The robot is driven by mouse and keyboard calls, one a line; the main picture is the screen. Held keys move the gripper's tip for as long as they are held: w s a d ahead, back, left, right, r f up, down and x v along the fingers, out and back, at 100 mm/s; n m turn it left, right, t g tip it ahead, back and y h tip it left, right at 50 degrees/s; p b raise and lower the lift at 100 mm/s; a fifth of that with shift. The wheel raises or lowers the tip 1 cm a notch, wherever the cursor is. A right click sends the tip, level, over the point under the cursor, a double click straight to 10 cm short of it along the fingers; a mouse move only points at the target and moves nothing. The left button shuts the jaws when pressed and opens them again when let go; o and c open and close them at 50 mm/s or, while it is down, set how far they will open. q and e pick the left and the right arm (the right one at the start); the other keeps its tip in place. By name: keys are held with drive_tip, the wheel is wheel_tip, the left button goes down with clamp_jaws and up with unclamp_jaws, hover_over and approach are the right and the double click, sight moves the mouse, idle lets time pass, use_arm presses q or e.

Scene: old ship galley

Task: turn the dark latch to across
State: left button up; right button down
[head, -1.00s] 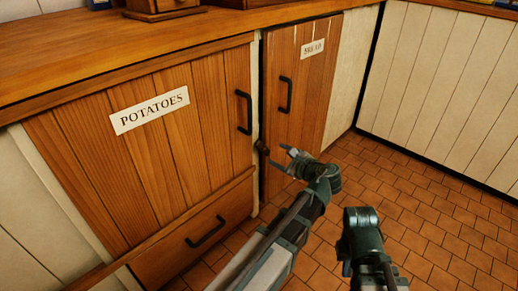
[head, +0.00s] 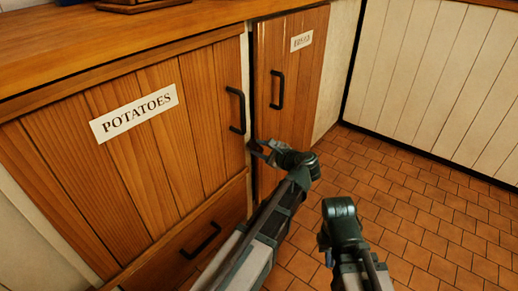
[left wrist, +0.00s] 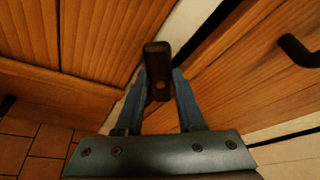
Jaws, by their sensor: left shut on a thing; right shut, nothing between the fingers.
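The dark latch (left wrist: 157,70) is a short dark brown bar with a lighter round spot. In the left wrist view it stands upright in the picture, at an angle to the pale strip beside it. My left gripper (left wrist: 160,90) is shut on it, one blue-grey finger on each side. In the head view my left gripper (head: 262,149) is at the pale post between the two cupboard doors and mostly hides the latch. My right gripper (head: 327,250) is shut and empty, hanging low over the floor, partly hidden by its own wrist.
The POTATOES door (head: 150,145) and a narrower labelled door (head: 295,75) flank the post, each with a black handle. A drawer (head: 185,250) with a black handle is below. A wooden counter (head: 130,45) runs above. The tiled floor (head: 420,220) at right is clear.

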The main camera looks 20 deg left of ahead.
use_arm(q)
clamp_jaws()
drive_tip(key=shift+s+a+f+n+t+b, duration=0.1)
drive_tip(key=shift+s+f+n+t+b, duration=0.2)
drive_tip(key=shift+n+b, duration=0.45)
drive_tip(key=shift+n+t+b, duration=0.6)
drive_tip(key=shift+n+b, duration=0.05)
drive_tip(key=shift+n, duration=0.2)
drive_tip(key=o, duration=0.7)
unclamp_jaws()
drive_tip(key=shift+r, duration=0.1)
